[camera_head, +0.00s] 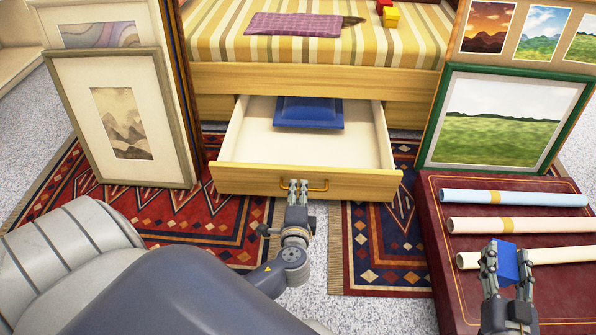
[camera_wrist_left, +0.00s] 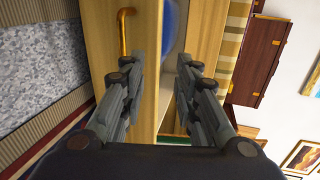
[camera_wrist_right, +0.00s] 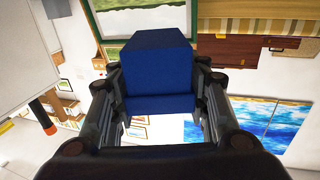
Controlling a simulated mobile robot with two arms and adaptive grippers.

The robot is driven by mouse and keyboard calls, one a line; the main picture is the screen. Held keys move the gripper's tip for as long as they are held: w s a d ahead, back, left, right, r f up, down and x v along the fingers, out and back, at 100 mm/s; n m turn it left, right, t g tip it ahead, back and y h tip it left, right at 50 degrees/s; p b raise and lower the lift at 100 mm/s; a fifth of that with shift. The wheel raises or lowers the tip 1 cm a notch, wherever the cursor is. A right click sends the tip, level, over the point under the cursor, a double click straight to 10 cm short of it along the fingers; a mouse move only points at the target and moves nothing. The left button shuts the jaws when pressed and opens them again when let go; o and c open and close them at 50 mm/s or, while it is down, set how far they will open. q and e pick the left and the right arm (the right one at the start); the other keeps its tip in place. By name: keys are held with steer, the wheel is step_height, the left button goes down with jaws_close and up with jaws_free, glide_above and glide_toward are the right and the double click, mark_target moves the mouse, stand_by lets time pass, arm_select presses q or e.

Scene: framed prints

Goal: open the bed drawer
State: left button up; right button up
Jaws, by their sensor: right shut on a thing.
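The wooden bed drawer (camera_head: 345,180) is pulled out from under the bed, so its pale inside shows. A brass handle (camera_head: 318,187) is on its front; part of it also shows in the left wrist view (camera_wrist_left: 125,32). My left gripper (camera_head: 298,184) is at the drawer front, by the handle. Its fingers are apart in the left wrist view (camera_wrist_left: 160,65), with the drawer's front board between and beyond them; I cannot tell whether they touch it. My right gripper (camera_head: 506,257) is shut on a blue block (camera_wrist_right: 158,75), held over the dark red chest, away from the drawer.
A blue object (camera_head: 308,113) lies inside the drawer. Framed prints lean at the left (camera_head: 125,120) and right (camera_head: 503,120) of the bed. Rolled prints (camera_head: 515,197) lie on the dark red chest (camera_head: 438,235). Patterned rugs (camera_head: 225,215) cover the floor below the drawer.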

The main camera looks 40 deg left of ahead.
arm_select(q)
steer(key=s+d+p, duration=0.1)
steer(key=s+d, duration=0.2)
steer(key=s, duration=0.3)
steer(key=shift+d+r, duration=0.2)
steer(key=shift+d, duration=0.2)
arm_select(e)
steer(key=shift+r, duration=0.8)
arm_select(q)
steer(key=shift+a, duration=0.1)
